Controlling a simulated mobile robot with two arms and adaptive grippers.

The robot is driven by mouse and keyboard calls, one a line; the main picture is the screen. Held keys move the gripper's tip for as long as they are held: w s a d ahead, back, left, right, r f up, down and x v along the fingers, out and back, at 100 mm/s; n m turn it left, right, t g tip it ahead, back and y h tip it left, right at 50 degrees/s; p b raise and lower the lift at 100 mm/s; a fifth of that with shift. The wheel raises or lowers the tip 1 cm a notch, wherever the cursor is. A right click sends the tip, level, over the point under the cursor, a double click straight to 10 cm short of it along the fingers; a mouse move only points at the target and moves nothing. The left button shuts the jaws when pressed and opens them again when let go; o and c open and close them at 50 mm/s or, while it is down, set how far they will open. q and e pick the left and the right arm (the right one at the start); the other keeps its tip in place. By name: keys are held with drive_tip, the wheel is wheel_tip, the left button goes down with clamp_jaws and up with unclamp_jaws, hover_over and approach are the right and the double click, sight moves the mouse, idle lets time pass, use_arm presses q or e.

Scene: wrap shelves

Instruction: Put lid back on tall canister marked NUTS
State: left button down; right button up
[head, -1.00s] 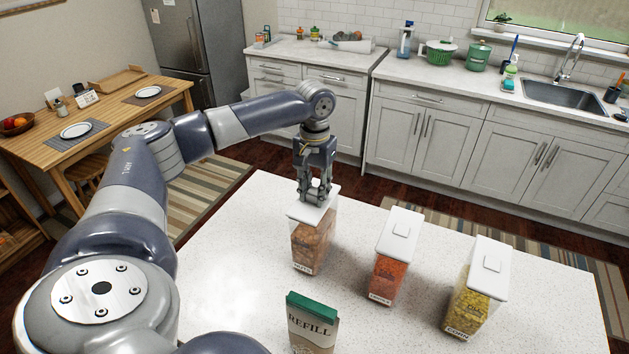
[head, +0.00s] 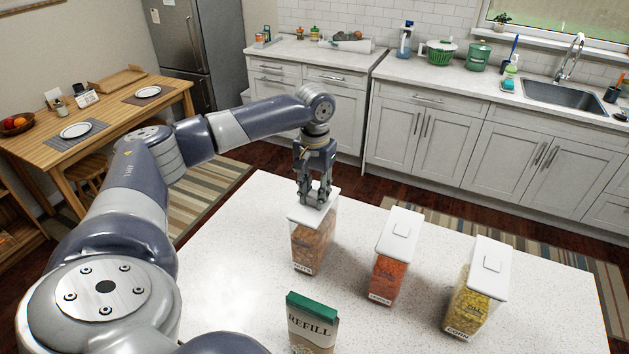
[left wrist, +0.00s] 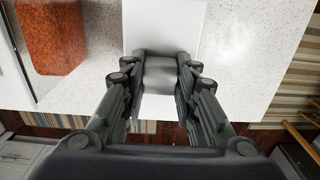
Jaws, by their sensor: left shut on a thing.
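The tall clear canister marked NUTS (head: 313,247) stands upright on the white counter, filled with brown contents. Its white lid (head: 309,212) lies over the canister's top and looks level; I cannot tell whether it is fully seated. My left gripper (head: 314,199) points straight down and is shut on the lid's raised knob. In the left wrist view the fingers (left wrist: 160,85) pinch the knob, with the white lid (left wrist: 150,28) spreading around it. My right gripper is not in view.
A lidded canister with orange contents (head: 389,279) and one marked CORN (head: 470,305) stand to the right. A REFILL carton (head: 312,323) with a green top stands in front. The speckled counter (head: 230,250) is clear at left.

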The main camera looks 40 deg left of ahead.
use_arm(q)
drive_tip(key=c, duration=0.6)
unclamp_jaws()
drive_tip(key=shift+r, duration=3.55)
